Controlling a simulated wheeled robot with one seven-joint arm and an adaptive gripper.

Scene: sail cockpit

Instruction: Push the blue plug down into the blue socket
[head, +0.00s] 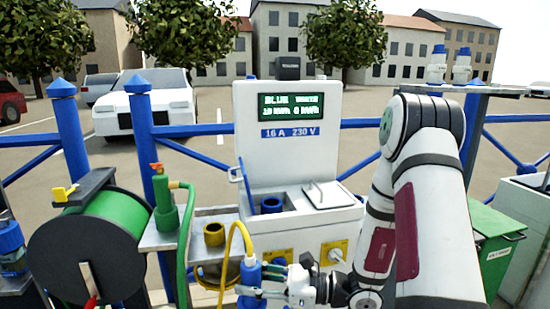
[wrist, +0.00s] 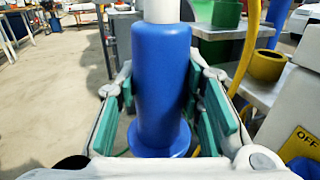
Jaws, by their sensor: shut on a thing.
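The blue plug (head: 251,273) is upright in my gripper (head: 264,284), low in front of the white power pedestal (head: 292,157). A yellow cable (head: 246,235) loops up beside it. In the wrist view the plug's blue body (wrist: 161,82) stands between the green finger pads, with a white part on top and a wider blue rim below. My gripper is shut on it. The blue socket (head: 271,205) is an upright cup in the pedestal's open left bay, above and behind the plug. The plug is apart from the socket.
A white lid (head: 327,195) covers the bay right of the socket. A yellow-brown cup (head: 214,234) and green hose fitting (head: 165,205) stand on a shelf at left. A green hose reel (head: 90,255) is further left. Blue railings (head: 200,129) run behind.

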